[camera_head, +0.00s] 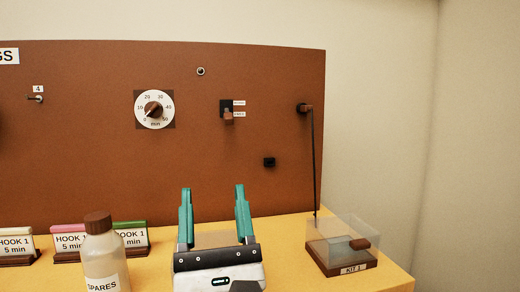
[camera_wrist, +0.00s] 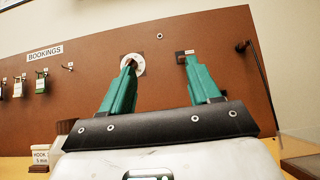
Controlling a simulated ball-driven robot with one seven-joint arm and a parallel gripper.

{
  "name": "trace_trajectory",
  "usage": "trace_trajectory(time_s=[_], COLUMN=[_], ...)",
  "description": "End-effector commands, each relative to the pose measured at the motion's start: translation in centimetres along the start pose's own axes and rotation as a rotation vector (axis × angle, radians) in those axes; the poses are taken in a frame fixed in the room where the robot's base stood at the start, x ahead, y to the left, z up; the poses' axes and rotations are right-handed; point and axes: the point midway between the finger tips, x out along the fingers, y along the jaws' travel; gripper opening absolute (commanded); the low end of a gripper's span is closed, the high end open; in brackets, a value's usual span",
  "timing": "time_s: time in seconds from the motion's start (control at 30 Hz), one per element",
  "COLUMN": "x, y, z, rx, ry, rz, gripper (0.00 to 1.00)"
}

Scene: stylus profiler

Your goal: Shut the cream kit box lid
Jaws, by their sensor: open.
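A kit box (camera_head: 327,262) labelled KIT 1 stands at the right end of the yellow table. It has a dark brown base, clear walls and a brown knob (camera_head: 360,244) at the front right. I cannot tell if its clear lid is open or shut. Part of its brown base shows at the lower right of the wrist view (camera_wrist: 303,165).
A brown board (camera_head: 100,180) with a dial (camera_head: 154,109), a switch (camera_head: 228,112) and a peg (camera_head: 304,108) stands behind. A dark cord or rod (camera_head: 314,160) runs from the peg toward the box. A SPARES bottle (camera_head: 103,255) and card stands (camera_head: 130,240) are at left.

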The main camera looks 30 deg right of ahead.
Motion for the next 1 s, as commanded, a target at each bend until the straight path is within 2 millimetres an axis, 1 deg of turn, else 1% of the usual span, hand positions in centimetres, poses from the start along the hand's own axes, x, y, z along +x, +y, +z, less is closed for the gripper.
trace_trajectory(time_s=[0.03, 0.13, 0.3, 0.5, 0.6, 0.7, 1.0], x=[0.6, 0.8, -0.6, -1.8, -2.3, -2.6, -2.8], y=[-0.2, -0.6, -1.9, -3.1, -3.5, -3.8, -3.9], z=[1.4, 3.1, 6.4, 9.5, 10.4, 11.0, 11.2], rx=[0.001, 0.001, 0.001, 0.001, -0.001, -0.001, -0.001], ry=[0.0, 0.0, 0.001, 0.001, 0.0, 0.0, 0.0], rz=[0.001, 0.0, 0.001, 0.001, 0.0, 0.0, 0.0], gripper=[0.62, 0.62, 0.62, 0.62, 0.62, 0.62, 0.62])
